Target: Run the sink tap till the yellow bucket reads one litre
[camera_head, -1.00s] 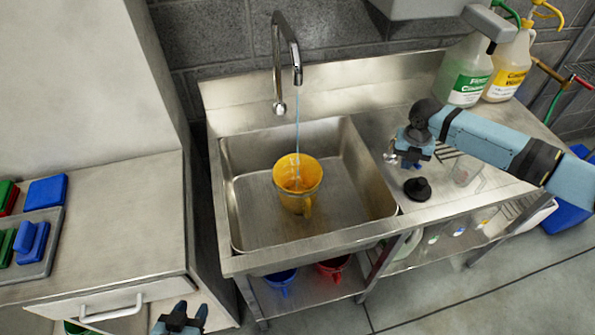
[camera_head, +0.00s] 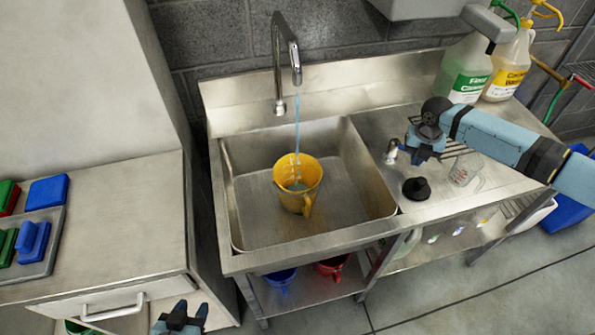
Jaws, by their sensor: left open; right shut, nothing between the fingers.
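The yellow bucket (camera_head: 303,201) stands upright in the sink basin (camera_head: 352,203). A thin blue stream of water runs from the tap spout (camera_head: 296,72) into it. Water shows inside the bucket, but I cannot read its level against any marks. A small tap lever (camera_head: 392,151) stands on the drainer right of the basin. My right gripper (camera_head: 416,158) is shut and empty just right of this lever, apart from it as far as I can tell. My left gripper (camera_head: 182,318) is open and empty at the bottom edge, in front of the left counter.
A black plug-like object (camera_head: 417,188) and a clear jug (camera_head: 466,170) stand on the drainer. Bottles with green (camera_head: 467,75) and yellow (camera_head: 508,72) labels stand behind. Blue (camera_head: 281,279) and red (camera_head: 332,266) buckets sit on the shelf below. Pads (camera_head: 33,240) lie on the left counter.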

